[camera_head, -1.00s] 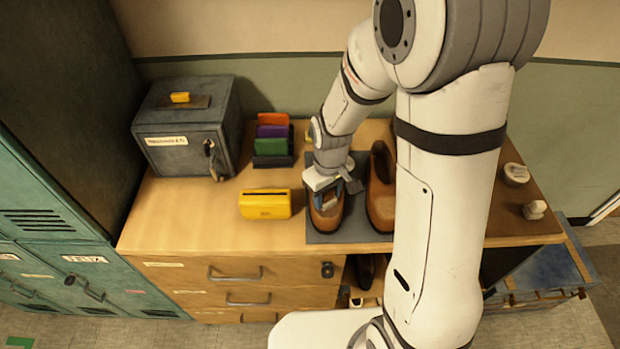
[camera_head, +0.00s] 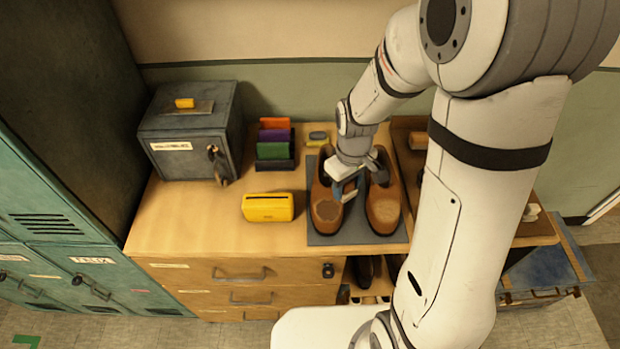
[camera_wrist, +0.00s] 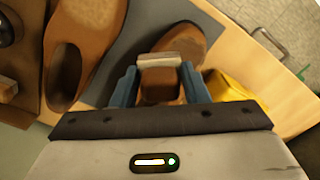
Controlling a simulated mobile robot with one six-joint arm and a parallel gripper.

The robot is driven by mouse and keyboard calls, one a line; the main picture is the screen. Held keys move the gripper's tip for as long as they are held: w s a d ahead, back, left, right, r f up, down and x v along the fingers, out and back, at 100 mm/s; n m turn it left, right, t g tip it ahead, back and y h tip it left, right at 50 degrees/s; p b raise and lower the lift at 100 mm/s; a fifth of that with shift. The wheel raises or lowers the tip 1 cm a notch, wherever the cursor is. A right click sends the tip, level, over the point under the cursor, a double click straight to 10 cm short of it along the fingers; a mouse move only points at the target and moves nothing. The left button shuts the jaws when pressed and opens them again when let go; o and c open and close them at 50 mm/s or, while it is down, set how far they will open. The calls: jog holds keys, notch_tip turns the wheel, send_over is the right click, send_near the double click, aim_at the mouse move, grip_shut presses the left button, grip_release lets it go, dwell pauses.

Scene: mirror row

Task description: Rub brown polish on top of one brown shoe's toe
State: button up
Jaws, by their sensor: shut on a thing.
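Two brown shoes stand side by side on a grey mat (camera_head: 313,238), the left shoe (camera_head: 327,207) and the right shoe (camera_head: 384,207), toes toward me. Both toes show a duller patch. My gripper (camera_head: 346,192) is above the mat between the shoes, nearer the left one. It is shut on a small brown block with a pale strip (camera_wrist: 160,88), apparently an applicator. In the wrist view the block sits between my blue fingertips and overlaps the left shoe (camera_wrist: 187,38). I cannot tell whether it touches it. The right shoe (camera_wrist: 82,50) shows at the left there.
A yellow box (camera_head: 268,207) lies left of the mat. Behind it are a rack with coloured cards (camera_head: 275,146) and a grey lockbox (camera_head: 190,135). A small yellow-and-grey item (camera_head: 318,138) lies behind the shoes. The front-left counter is clear.

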jog(key=shift+r+p, duration=0.6)
jog(key=shift+r, duration=0.6)
